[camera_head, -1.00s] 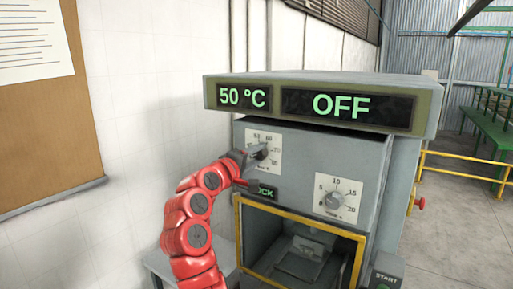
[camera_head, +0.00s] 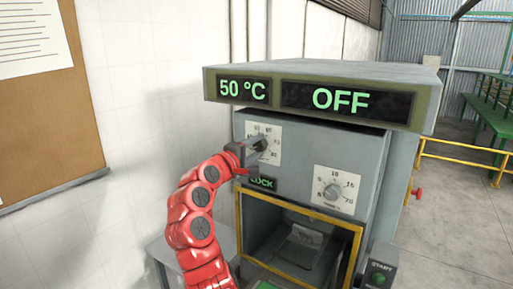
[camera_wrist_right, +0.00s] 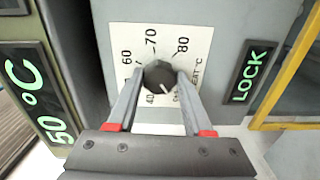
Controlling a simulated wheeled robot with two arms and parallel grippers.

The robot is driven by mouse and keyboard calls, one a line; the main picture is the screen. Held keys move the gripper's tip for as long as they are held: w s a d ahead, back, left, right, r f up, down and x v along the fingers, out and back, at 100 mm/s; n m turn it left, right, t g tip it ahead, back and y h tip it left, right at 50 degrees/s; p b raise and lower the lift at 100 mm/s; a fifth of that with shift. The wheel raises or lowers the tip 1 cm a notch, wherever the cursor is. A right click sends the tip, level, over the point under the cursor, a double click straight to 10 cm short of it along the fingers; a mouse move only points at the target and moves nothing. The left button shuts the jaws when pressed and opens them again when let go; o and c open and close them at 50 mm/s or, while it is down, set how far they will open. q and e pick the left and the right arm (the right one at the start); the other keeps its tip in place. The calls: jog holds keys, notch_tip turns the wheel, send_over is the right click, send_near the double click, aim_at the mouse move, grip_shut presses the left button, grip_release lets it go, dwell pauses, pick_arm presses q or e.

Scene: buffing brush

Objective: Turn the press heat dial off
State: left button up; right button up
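The press heat dial (camera_wrist_right: 160,75) is a dark round knob on a white scale plate marked 40 to 80, on the grey press front. In the head view the dial (camera_head: 261,144) is partly hidden by my right gripper (camera_head: 255,148). In the right wrist view the fingers of my right gripper (camera_wrist_right: 162,80) lie on both sides of the knob and appear to touch it. A white mark on the knob points to the lower right. The press displays (camera_head: 244,90) read 50 °C and OFF (camera_head: 342,100). My left gripper is not in view.
A second dial (camera_head: 334,192) with its own scale sits lower right on the press. A LOCK label (camera_head: 263,183) is just below the heat dial. A yellow-framed opening (camera_head: 300,213) is underneath. A START button (camera_head: 379,279) is at the lower right. A wall stands close on the left.

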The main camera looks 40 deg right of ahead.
jog(key=o, duration=0.4)
jog(key=shift+c, duration=0.2)
jog(key=b+v, duration=0.5)
jog(key=v, duration=1.2)
jog(key=shift+a, duration=0.25)
jog(key=shift+f, duration=0.1)
